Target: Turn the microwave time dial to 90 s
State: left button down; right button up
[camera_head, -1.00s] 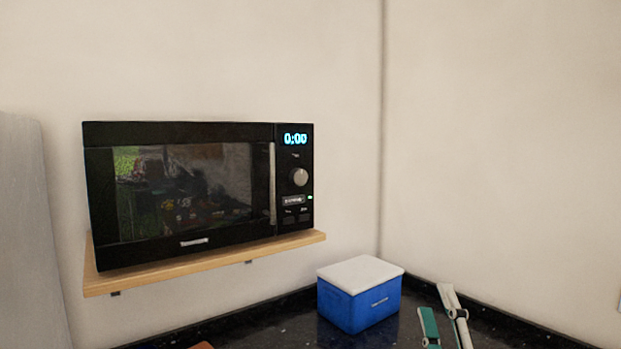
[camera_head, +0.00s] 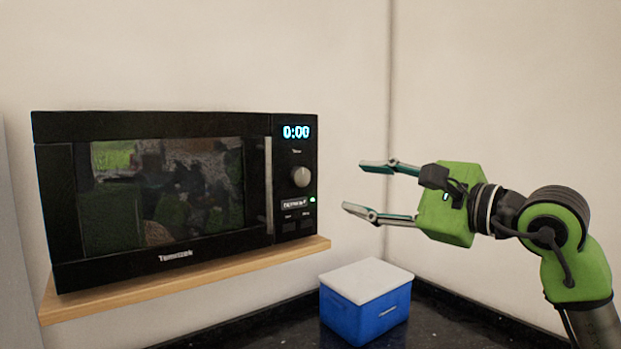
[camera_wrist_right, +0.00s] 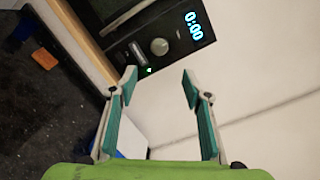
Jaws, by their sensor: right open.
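The black microwave (camera_head: 160,190) stands on a wooden shelf, its door shut. Its display (camera_head: 296,132) reads 0:00. The round silver time dial (camera_head: 300,176) sits below the display, right of the door handle; it also shows in the right wrist view (camera_wrist_right: 159,46). My right gripper (camera_head: 362,187) is open and empty, to the right of the dial and apart from it, fingers pointing left toward the control panel. In the right wrist view the open fingers (camera_wrist_right: 160,78) show below the dial, with nothing between them. My left gripper is not in view.
The wooden shelf (camera_head: 190,279) juts out under the microwave. A blue box with a white lid (camera_head: 366,305) stands on the dark counter (camera_head: 450,325), below my right gripper. An orange object (camera_wrist_right: 44,58) lies at the left in the wrist view.

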aim_at(304, 178)
jog(key=p+x, duration=0.6)
jog(key=x, duration=0.6)
jog(key=shift+w+a+r, duration=0.1)
jog(key=shift+w+a, duration=0.05)
jog(key=shift+a, duration=0.3)
jog(key=shift+w+a, duration=0.2)
jog(key=shift+a, duration=0.05)
jog(key=shift+c, duration=0.3)
jog(key=c, duration=1)
